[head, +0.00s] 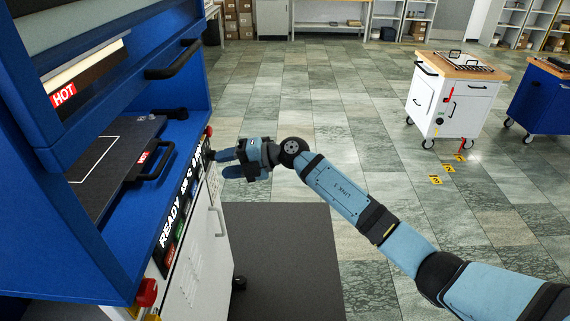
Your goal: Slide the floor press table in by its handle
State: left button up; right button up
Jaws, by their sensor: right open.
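The floor press (65,215) is a blue machine at the left of the head view. Its dark table (112,155) with a white outline sits in the blue opening. A black handle (155,165) stands at the table's front edge, by a small red label. My right gripper (222,163) is open and empty, its two blue fingers pointing left at the press front. It is to the right of the handle and apart from it, close to the control strip. My left gripper is not in view.
Another black handle (175,62) is on the upper blue part, near a red HOT sign (63,95). A red button (147,292) is at the lower front corner. A dark mat (285,265) lies on the floor. A white cart (455,95) stands far right, with open floor between.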

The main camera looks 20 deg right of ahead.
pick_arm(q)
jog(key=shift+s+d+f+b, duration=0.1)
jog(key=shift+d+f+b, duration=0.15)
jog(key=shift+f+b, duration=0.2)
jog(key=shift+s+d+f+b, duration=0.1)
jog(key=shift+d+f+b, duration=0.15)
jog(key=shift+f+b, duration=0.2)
pick_arm(e)
jog(key=f+v, duration=0.3)
jog(key=v, duration=1)
jog(key=shift+s+d, duration=0.25)
jog(key=shift+d, duration=0.4)
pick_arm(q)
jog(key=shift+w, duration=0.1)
pick_arm(e)
jog(key=shift+a+r, duration=0.1)
jog(key=shift+r, duration=0.05)
